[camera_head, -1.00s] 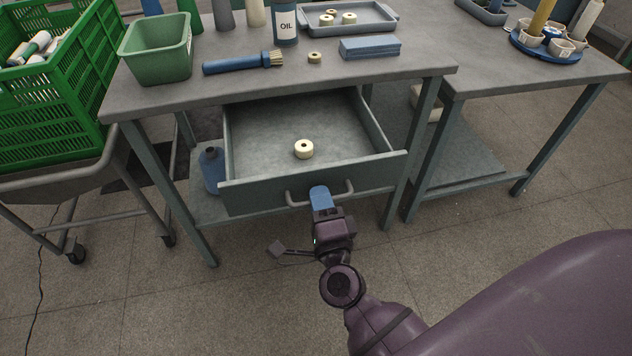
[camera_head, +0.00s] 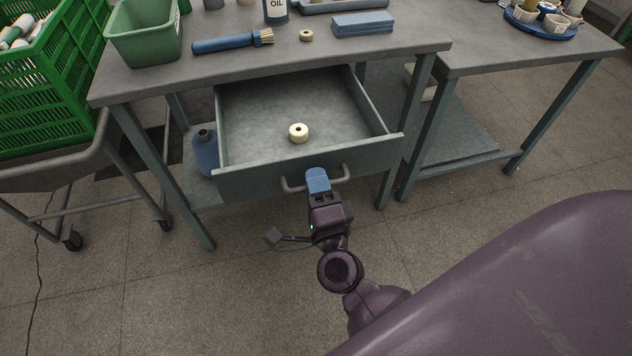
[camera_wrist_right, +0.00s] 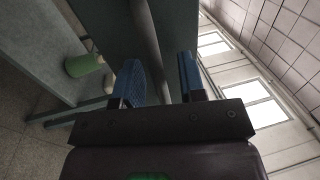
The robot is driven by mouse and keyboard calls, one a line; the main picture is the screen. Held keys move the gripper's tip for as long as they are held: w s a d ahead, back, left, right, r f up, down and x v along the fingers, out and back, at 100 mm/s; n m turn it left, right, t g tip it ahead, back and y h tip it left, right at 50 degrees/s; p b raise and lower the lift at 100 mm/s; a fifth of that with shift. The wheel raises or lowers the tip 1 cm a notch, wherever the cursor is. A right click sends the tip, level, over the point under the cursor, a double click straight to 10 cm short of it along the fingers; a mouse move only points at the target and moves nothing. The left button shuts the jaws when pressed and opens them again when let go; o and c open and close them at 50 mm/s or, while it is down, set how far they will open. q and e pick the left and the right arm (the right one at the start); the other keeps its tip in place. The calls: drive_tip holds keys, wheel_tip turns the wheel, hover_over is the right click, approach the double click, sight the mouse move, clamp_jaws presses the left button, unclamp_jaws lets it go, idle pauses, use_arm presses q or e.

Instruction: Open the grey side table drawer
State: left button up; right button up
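The grey side table (camera_head: 400,52) stands in front of me in the head view. Its drawer (camera_head: 240,180) is pulled well out, and its inside shows. My right gripper (camera_head: 316,176) is at the middle of the drawer's bar handle (camera_head: 293,187). In the right wrist view, the handle bar (camera_wrist_right: 150,40) runs between the two blue fingers (camera_wrist_right: 161,75). The fingers stand apart, with a visible gap between the bar and the right-hand finger. My left gripper is not in view.
A green bin (camera_head: 145,35), a blue brush (camera_head: 225,43) and a blue block (camera_head: 362,24) are on the tabletop. A blue bottle (camera_head: 205,155) stands beside the drawer on the lower shelf. A green crate (camera_head: 50,110) on a cart is at left. The front floor is clear.

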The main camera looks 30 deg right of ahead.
drive_tip(key=v, duration=1)
drive_tip(key=shift+s, duration=0.4)
drive_tip(key=shift+a, duration=0.1)
use_arm(q)
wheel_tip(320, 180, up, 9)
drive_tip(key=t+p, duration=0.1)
drive_tip(key=p, duration=0.9)
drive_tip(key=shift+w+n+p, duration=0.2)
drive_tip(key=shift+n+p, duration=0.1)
drive_tip(key=shift+p, duration=0.1)
use_arm(e)
drive_tip(key=s+d+f+n+g+y, duration=0.2)
drive_tip(key=s+d+n+g+y, duration=0.3)
drive_tip(key=n, duration=1.7)
drive_tip(key=s+d+g, duration=0.3)
drive_tip(key=s+d, duration=0.1)
drive_tip(key=s, duration=0.2)
drive_tip(key=shift+s+d+y, duration=0.25)
drive_tip(key=shift+d+y, duration=0.05)
drive_tip(key=shift+d, duration=0.1)
